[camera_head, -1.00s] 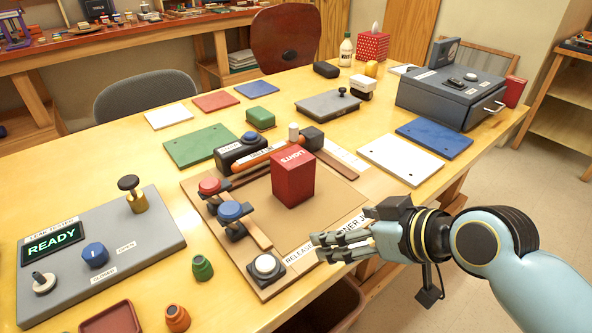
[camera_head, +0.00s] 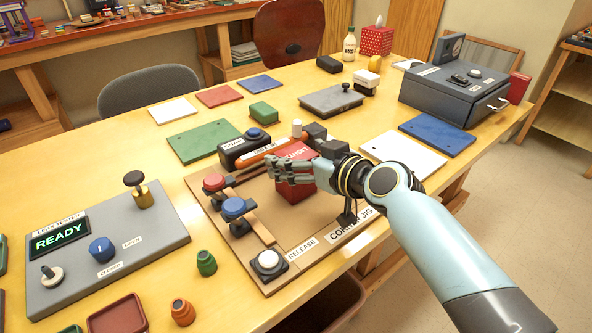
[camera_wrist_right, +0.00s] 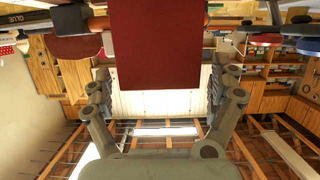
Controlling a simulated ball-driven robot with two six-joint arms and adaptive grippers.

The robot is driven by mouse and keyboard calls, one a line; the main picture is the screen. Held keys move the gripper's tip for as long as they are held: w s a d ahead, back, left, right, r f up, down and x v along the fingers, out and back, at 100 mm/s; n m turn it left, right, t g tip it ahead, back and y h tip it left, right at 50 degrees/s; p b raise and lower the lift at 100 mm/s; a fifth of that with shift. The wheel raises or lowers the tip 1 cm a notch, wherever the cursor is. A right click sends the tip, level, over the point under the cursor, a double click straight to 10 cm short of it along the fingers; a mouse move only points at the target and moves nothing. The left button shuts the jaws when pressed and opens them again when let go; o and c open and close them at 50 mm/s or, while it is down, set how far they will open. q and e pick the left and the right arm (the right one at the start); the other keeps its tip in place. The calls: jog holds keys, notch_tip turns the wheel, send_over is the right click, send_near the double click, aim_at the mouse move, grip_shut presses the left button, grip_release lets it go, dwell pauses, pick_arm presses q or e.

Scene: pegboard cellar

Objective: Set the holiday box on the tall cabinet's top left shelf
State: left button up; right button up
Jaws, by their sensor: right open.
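A red box (camera_head: 293,190) with white lettering on its top stands upright on the brown board of the corner jig (camera_head: 320,240). I take it for the holiday box. My right gripper (camera_head: 292,170) is at the box's upper part and covers some of it. In the right wrist view the box (camera_wrist_right: 155,50) fills the top middle, with the open fingers (camera_wrist_right: 160,95) spread to both sides of it. I cannot tell whether they touch it. The tall cabinet cannot be made out in these views. My left gripper is not in view.
The jig carries red and blue knobs, clamps and a white button (camera_head: 268,262). A grey leak tester (camera_head: 150,235) stands at left. Coloured plates, a grey lidded tray (camera_head: 331,100) and a dark case (camera_head: 455,95) lie farther back. Floor is open at right.

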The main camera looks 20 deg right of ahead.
jog(key=shift+w+a+f, duration=0.2)
jog(key=shift+w+f, duration=0.05)
jog(key=shift+w, duration=0.35)
jog(key=shift+s, duration=0.1)
jog(key=shift+r, duration=0.1)
jog(key=c, duration=1.4)
